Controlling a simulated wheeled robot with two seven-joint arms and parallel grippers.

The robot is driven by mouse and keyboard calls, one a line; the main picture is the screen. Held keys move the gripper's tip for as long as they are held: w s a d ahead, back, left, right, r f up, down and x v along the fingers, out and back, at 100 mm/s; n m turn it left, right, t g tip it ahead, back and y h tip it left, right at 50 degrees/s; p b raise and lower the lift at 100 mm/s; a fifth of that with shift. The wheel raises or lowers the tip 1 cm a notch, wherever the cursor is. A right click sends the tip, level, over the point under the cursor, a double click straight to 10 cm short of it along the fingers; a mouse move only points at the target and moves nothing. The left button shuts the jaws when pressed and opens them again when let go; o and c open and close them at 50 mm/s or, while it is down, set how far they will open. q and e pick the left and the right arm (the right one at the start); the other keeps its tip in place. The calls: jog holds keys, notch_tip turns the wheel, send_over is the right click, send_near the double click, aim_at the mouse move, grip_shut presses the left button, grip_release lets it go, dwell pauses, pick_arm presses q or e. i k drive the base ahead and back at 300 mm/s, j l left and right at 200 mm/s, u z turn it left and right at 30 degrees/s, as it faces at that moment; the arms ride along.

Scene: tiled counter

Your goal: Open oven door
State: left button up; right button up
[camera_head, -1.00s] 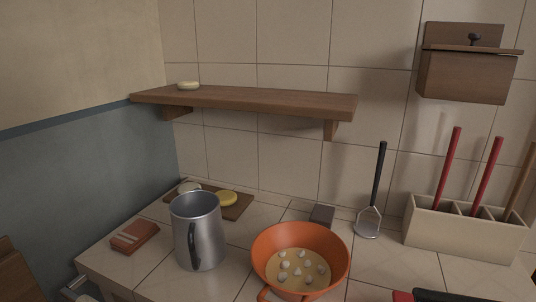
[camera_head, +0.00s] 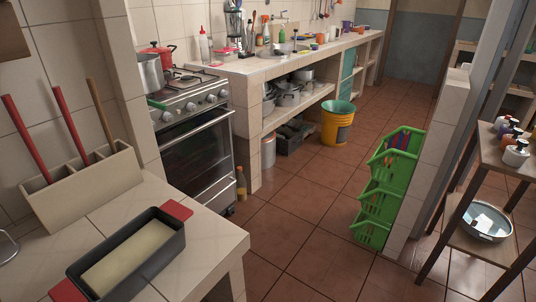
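The oven (camera_head: 197,153) is the lower part of a silver stove standing past the end of the near tiled counter. Its dark glass door is shut, with a horizontal handle (camera_head: 200,128) along the top edge. A row of knobs (camera_head: 191,107) sits above the door. A grey pot (camera_head: 151,74) and a red pot (camera_head: 159,57) stand on the stove top. Neither of my grippers is in view.
The near tiled counter (camera_head: 209,232) holds a dark loaf pan with red grips (camera_head: 131,256) and a utensil box (camera_head: 85,190). A bottle (camera_head: 241,184) stands on the floor beside the oven. Green crates (camera_head: 375,205) stand right. Tiled floor (camera_head: 300,215) between is open.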

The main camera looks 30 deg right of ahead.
aim_at(195, 151)
jog(key=z, duration=0.5)
jog(key=l+u, duration=0.15)
jog(key=l, duration=0.3)
jog(key=i+l+u, duration=0.15)
jog(key=l, duration=0.3)
jog(key=i+l+u, duration=0.35)
jog(key=l, duration=0.3)
jog(key=i+l+u, duration=0.2)
jog(key=l, duration=0.2)
jog(key=i+l+u, duration=0.15)
jog(key=l, duration=0.2)
jog(key=i+l+u, duration=0.2)
jog(key=l, duration=0.2)
jog(key=k, duration=0.1)
